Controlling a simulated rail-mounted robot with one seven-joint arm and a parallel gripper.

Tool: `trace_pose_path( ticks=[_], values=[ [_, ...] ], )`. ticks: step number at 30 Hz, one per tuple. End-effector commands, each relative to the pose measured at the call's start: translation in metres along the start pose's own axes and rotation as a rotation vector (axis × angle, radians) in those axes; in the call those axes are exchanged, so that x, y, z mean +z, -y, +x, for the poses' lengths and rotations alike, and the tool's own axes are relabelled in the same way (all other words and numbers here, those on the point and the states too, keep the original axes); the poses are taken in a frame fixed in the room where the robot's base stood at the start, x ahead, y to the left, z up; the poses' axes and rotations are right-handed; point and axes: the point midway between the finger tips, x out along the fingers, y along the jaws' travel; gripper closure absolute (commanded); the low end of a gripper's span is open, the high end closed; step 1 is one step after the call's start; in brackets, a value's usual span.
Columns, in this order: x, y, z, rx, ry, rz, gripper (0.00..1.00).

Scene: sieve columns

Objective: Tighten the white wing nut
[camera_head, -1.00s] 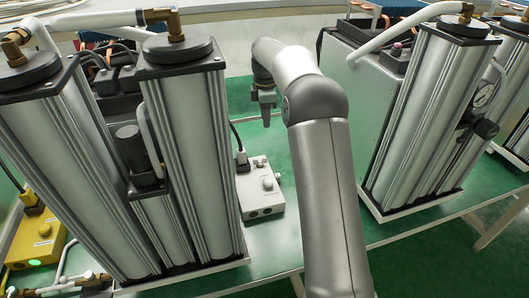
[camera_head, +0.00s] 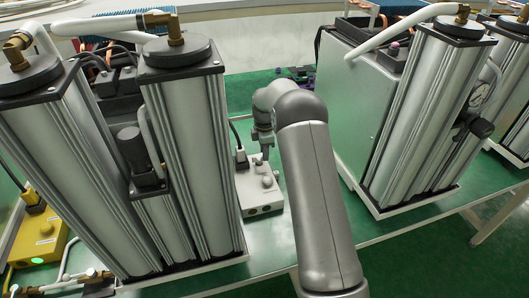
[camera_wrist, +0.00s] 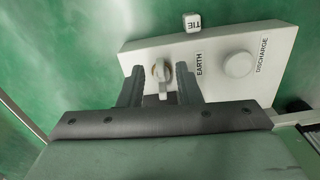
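The white wing nut (camera_wrist: 161,74) sits on a white box marked EARTH and DISCHARGE, beside the EARTH label in the wrist view. My gripper (camera_wrist: 158,74) is open, with one dark finger on each side of the wing nut. I cannot tell whether the fingers touch it. The white box (camera_head: 265,195) stands on the green bench in the head view. There my gripper (camera_head: 265,158) is over the box and the wing nut is too small or hidden to make out.
A round DISCHARGE knob (camera_wrist: 238,64) and a small TIE block (camera_wrist: 192,22) are near the wing nut. Tall metal columns (camera_head: 190,150) stand close on the left, others (camera_head: 430,120) on the right. A yellow box (camera_head: 38,235) is far left.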

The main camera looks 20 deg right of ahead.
Motion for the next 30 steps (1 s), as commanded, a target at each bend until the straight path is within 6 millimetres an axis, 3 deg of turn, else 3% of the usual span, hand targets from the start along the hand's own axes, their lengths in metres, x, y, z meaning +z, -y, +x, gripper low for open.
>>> trace_pose_path(
  ticks=[6,14,17,18,30],
  values=[
    [0.000,0.000,0.014,0.000,0.001,0.000,0.69],
    [0.000,0.000,0.015,0.000,0.001,0.000,0.69],
    [0.000,0.000,0.015,0.000,0.001,0.000,0.97],
    [0.000,0.000,0.015,0.000,0.001,0.000,1.00],
    [0.000,0.001,0.016,0.001,0.000,0.042,1.00]
  ],
)
